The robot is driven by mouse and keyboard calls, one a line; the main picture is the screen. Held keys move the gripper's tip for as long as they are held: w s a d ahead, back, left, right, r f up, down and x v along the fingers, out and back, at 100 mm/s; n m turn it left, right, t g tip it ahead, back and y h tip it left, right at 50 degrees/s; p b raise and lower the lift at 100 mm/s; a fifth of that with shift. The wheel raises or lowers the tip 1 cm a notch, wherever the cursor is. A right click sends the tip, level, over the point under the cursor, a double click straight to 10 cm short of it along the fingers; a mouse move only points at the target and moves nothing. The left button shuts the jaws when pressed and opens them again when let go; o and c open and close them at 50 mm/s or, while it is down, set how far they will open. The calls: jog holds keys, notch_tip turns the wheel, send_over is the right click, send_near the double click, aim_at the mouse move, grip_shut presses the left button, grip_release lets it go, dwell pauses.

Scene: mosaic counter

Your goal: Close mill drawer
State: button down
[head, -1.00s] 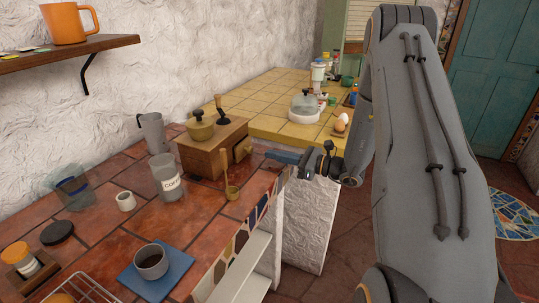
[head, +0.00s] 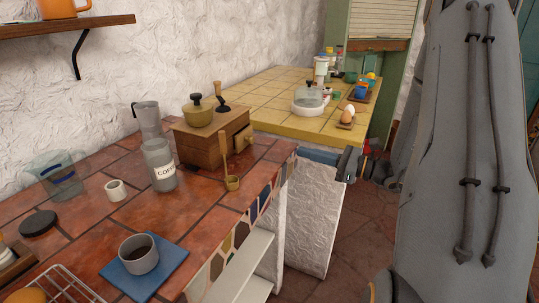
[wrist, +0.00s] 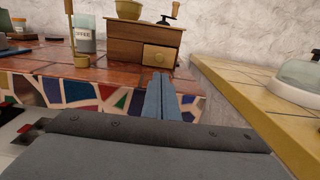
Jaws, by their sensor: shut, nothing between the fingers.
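The wooden mill (head: 200,147) stands at the far end of the red-tiled counter, with a brass bowl and a crank on top. Its drawer (head: 243,140) has a round knob and appears to stick out a little from the mill's right side. In the wrist view, the drawer front (wrist: 160,58) faces me, a little above the fingertips in the picture. My gripper (head: 303,153) is shut and empty, beyond the counter's edge and apart from the drawer. Its fingers (wrist: 160,82) point toward the mill in the wrist view.
A brass scoop (head: 232,182) stands near the counter's edge in front of the mill. A coffee jar (head: 160,166) is beside the mill. The yellow-tiled counter (head: 265,118) lies behind, holding a glass dome (head: 308,98) and eggs. The space right of the mill's drawer looks clear.

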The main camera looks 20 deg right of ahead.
jog(key=a+b, duration=0.1)
jog(key=b, duration=0.2)
jog(key=p, duration=0.2)
send_near(253, 141)
jog(key=shift+m+t, duration=0.3)
jog(key=shift+t, duration=0.1)
jog(key=x, duration=0.6)
jog(key=shift+a+f, duration=0.2)
jog(key=shift+a, duration=0.15)
jog(key=shift+w, duration=0.15)
